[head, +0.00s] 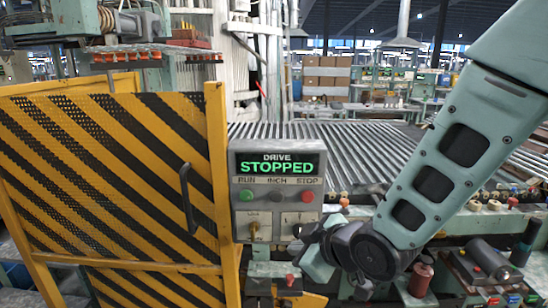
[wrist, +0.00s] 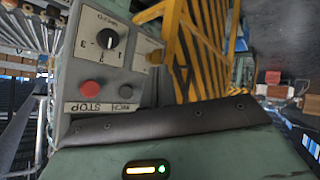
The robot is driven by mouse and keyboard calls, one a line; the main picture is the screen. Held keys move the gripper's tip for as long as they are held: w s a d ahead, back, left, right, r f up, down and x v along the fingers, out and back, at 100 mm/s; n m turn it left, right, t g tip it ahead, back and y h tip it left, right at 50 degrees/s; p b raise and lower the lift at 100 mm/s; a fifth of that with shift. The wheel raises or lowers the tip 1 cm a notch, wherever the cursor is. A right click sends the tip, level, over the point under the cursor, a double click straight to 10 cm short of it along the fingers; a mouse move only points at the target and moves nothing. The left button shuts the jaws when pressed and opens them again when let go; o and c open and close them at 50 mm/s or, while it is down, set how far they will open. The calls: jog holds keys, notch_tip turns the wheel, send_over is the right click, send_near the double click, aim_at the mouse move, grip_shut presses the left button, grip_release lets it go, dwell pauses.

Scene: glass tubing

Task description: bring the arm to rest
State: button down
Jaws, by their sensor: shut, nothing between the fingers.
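My arm comes down from the upper right in the head view, bent at a dark wrist joint. My gripper (head: 303,250) is small and partly hidden by that wrist, in front of the lower right part of the grey control box (head: 279,160). It is shut and empty. The box's display (head: 277,166) reads "DRIVE STOPPED". The box also shows close up in the wrist view (wrist: 75,60), turned round, with a red stop button (wrist: 92,88) and a black selector knob (wrist: 110,39). I cannot tell whether the gripper touches the box.
A yellow-and-black striped guard gate (head: 110,165) with a dark handle (head: 188,198) stands left of the box. A roller conveyor (head: 340,150) runs behind it. Spools and a bench with a dark cylinder (head: 490,258) crowd the lower right. Cardboard boxes (head: 327,75) stand far back.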

jog(key=s+d+r+m+g+h, duration=0.1)
jog(key=s+d+g, duration=0.3)
jog(key=s, duration=0.7)
jog(key=s+d+m+g+h, duration=0.3)
jog(key=s+d+g+h, duration=0.1)
jog(key=s, duration=0.8)
jog(key=shift+d+r+g+h, duration=0.3)
jog(key=shift+d+r, duration=0.1)
jog(key=shift+d, duration=0.2)
